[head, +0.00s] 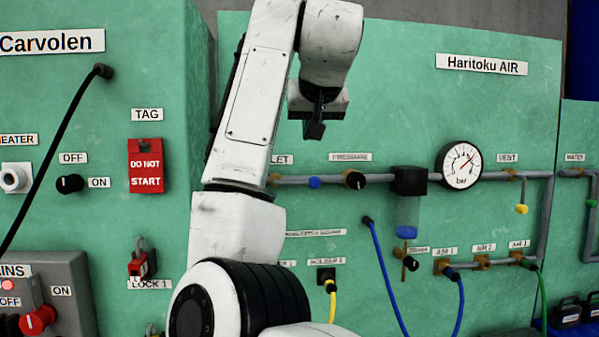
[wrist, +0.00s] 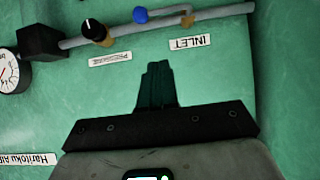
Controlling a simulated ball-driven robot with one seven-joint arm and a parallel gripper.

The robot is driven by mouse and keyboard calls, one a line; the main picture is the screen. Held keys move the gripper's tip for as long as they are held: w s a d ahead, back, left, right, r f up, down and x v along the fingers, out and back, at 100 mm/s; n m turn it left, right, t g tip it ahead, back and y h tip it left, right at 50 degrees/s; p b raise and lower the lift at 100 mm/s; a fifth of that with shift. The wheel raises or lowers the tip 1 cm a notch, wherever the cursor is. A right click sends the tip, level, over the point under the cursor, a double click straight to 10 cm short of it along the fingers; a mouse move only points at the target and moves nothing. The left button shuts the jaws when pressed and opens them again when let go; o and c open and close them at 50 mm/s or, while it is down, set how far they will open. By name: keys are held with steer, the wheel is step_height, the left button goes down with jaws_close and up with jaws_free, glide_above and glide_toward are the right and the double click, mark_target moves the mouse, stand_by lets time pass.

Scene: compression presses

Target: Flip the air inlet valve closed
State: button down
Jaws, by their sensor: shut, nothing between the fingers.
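The air inlet valve has a blue handle (head: 315,182) on the grey pipe, right of a brass fitting and beside the partly hidden inlet label. The blue handle also shows at the top of the wrist view (wrist: 140,15), which is upside down. It lies along the pipe there, to one side of the brass valve body (wrist: 187,20). My gripper (head: 314,130) is shut and empty, in front of the green panel and above the pipe in the head view. Its fingers (wrist: 156,72) are apart from the handle in the wrist view.
A black pressure knob (head: 355,180), a black regulator (head: 409,181) and a round gauge (head: 460,166) sit along the pipe to the right. A yellow vent handle (head: 521,209) hangs further right. Blue hoses (head: 385,270) hang below. The panel around my gripper is bare.

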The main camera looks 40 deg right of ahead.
steer(key=p, duration=0.4)
glide_above(297, 182)
steer(key=s, duration=0.3)
step_height(297, 182, down, 6)
steer(key=r, duration=0.1)
steer(key=f, duration=0.4)
steer(key=shift+w+f, duration=0.25)
steer(key=shift+f, duration=0.05)
steer(key=shift+a, duration=0.15)
